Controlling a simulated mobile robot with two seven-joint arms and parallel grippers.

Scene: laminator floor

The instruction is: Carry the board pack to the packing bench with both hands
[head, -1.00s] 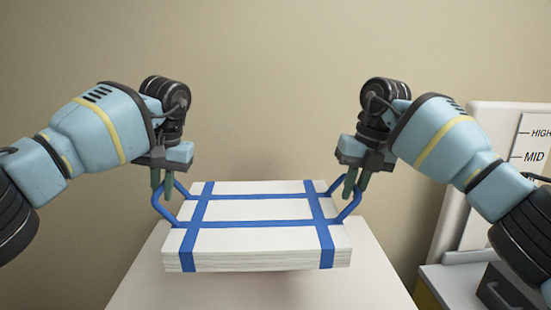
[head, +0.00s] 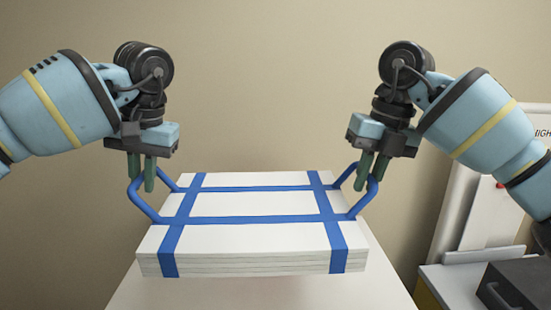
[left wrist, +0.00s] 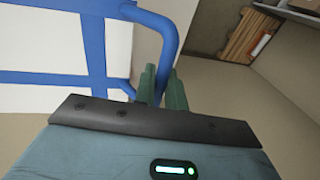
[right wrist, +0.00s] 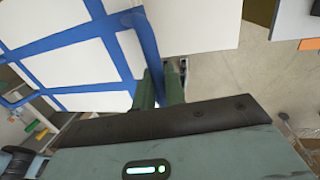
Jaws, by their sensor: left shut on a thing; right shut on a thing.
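The board pack (head: 250,236) is a stack of white boards bound with blue straps, with a blue loop handle on each side. It looks level in the head view, above a pale surface. My left gripper (head: 142,180) is shut on the left blue handle (head: 140,200). My right gripper (head: 373,172) is shut on the right blue handle (head: 368,195). The handles run between the fingers in the left wrist view (left wrist: 168,45) and the right wrist view (right wrist: 150,45). The pack's underside is hidden.
A pale flat top (head: 375,285) lies below the pack; I cannot tell the gap. At the right stand a white panel with level marks (head: 485,210) and a dark box with a handle (head: 515,290). A plain wall is behind. Shelving with brown boards (left wrist: 250,35) shows in the left wrist view.

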